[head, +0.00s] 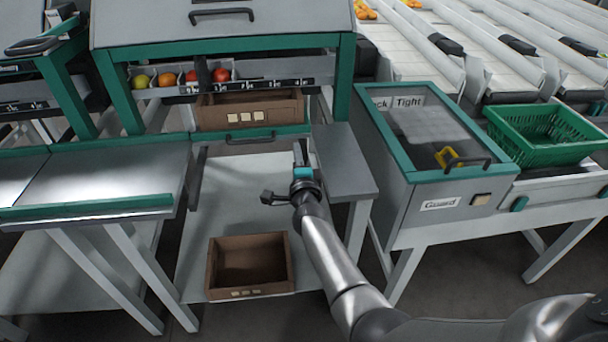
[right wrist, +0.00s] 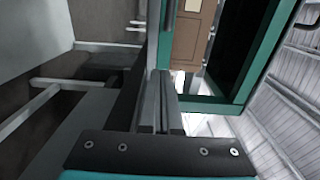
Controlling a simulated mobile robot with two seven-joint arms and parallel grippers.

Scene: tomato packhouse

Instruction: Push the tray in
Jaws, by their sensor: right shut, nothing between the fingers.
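The tray (head: 215,134) is a pull-out shelf with a green front edge and a dark bar handle, under the hood of the middle station. A brown box (head: 207,113) with pale labels on its front stands on it. In the right wrist view the brown box (right wrist: 187,45) shows sideways beyond the fingers. My right gripper (head: 298,148) is shut and empty, at the right end of the tray's front edge. Its fingers also show in the right wrist view (right wrist: 161,75). I cannot tell whether they touch the tray. My left gripper is not in view.
An empty brown box (head: 250,289) sits on the lower shelf. A grey side table (head: 345,160) stands close to the right of my gripper. A guarded cabinet (head: 400,200) and a green crate (head: 540,152) are further right. Tomatoes (head: 167,79) lie in bins behind.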

